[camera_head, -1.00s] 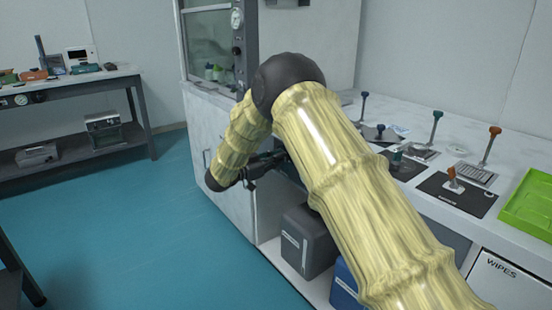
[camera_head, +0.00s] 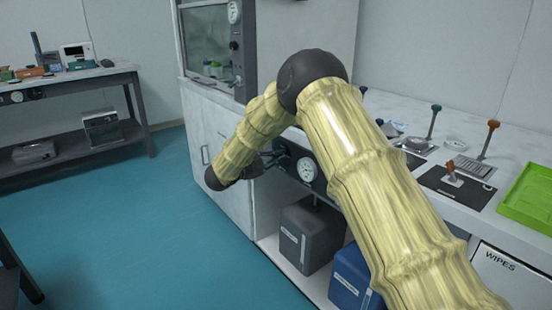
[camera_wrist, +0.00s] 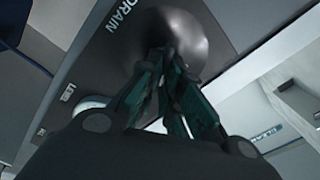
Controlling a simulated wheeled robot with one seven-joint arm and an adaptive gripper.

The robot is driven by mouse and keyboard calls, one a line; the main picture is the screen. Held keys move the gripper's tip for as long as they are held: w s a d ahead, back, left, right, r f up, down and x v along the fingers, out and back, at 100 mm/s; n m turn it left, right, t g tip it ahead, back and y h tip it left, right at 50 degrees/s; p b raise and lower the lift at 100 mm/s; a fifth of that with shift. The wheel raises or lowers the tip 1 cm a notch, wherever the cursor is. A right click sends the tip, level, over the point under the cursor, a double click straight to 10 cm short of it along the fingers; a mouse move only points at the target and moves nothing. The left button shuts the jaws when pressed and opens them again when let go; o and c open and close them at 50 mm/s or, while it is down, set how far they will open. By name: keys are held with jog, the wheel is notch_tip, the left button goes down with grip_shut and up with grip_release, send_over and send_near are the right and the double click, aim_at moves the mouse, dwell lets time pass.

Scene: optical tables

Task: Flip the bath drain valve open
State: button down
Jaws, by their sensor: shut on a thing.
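A dark panel lettered "DRAIN" (camera_wrist: 122,20) fills the upper left of the wrist view. A rounded grey metal valve part (camera_wrist: 190,32) stands out from it. My gripper (camera_wrist: 168,62) has its dark green fingers drawn together at this part, shut on the drain valve; the fingers hide most of what they hold, so the valve's angle cannot be told. In the head view my gripper (camera_head: 280,157) is at the left part of the dark front panel below the bench top, left of a round gauge (camera_head: 306,170). My arm covers part of the panel.
A grey box (camera_head: 310,240) and a blue box (camera_head: 352,277) stand on the shelf below the panel. The bench top carries several upright handled tools and a green tray (camera_head: 528,205). A glass-fronted cabinet (camera_head: 210,50) stands behind my arm. The teal floor at left is open.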

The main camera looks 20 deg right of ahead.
jog(key=m+b, duration=0.1)
jog(key=m, duration=0.1)
jog(key=f+m+b, duration=0.1)
jog(key=m, duration=0.2)
jog(key=shift+s+m, duration=0.15)
jog(key=shift+m, duration=0.15)
dwell(0.4)
jog(key=c, duration=1.6)
grip_release()
jog(key=v, duration=1.2)
